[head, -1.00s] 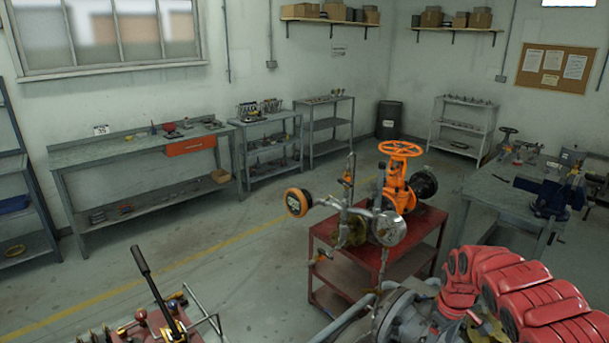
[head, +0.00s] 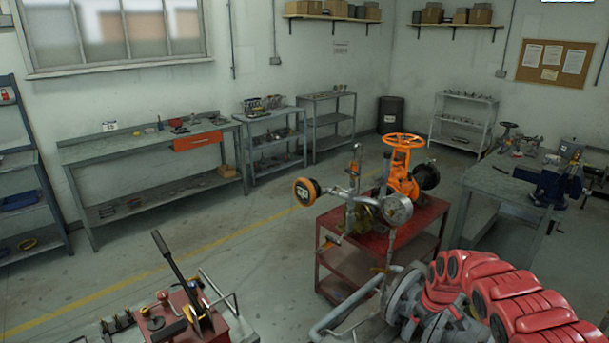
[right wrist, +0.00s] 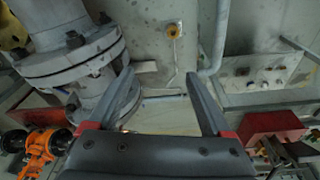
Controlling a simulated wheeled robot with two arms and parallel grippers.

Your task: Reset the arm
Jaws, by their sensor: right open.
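My right gripper (right wrist: 160,76) is open in the right wrist view, its two grey fingers apart with nothing between them. A grey flanged pipe (right wrist: 68,62) is close beside the left finger there; I cannot tell whether they touch. In the head view my red-covered right arm comes in at lower right, and its gripper is hard to make out against the grey flanged pipework (head: 408,300). The gate valve with an orange handwheel (head: 404,141) stands on a red cart (head: 430,215) beyond the arm. My left gripper is not in view.
A red unit with a black lever (head: 175,265) stands at lower left. A workbench with a blue vise (head: 550,187) is at right. Benches (head: 150,190) and shelves line the back wall. The floor between the back benches and cart is clear.

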